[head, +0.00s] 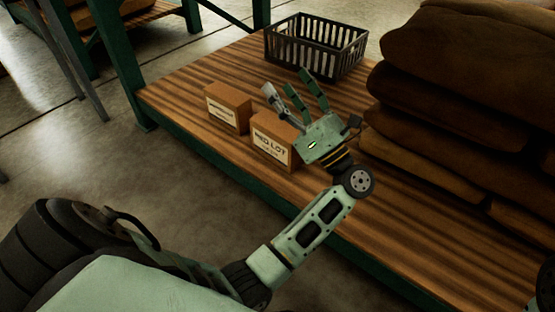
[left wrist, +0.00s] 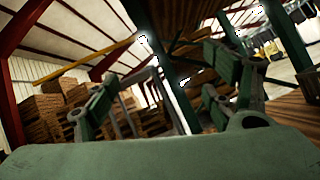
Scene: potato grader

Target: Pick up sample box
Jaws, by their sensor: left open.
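Two small brown cardboard boxes with white labels stand upright on the wooden bench. One box (head: 229,108) is at the left; its label is too small to read. The other box (head: 271,142), whose label seems to read "RED LOT", is nearer and to its right. My left gripper (head: 292,90) is open and empty, above and beside the nearer box, and its hand hides part of that box. In the left wrist view the open fingers (left wrist: 160,95) have nothing between them. My right gripper is not seen; only a dark piece shows at the lower right edge.
A black slatted crate (head: 316,47) stands at the back of the bench (head: 190,78). Stacked brown sacks (head: 455,75) fill the right side. Green posts (head: 118,55) rise at the left. Bare bench lies left of the crate and along the front right.

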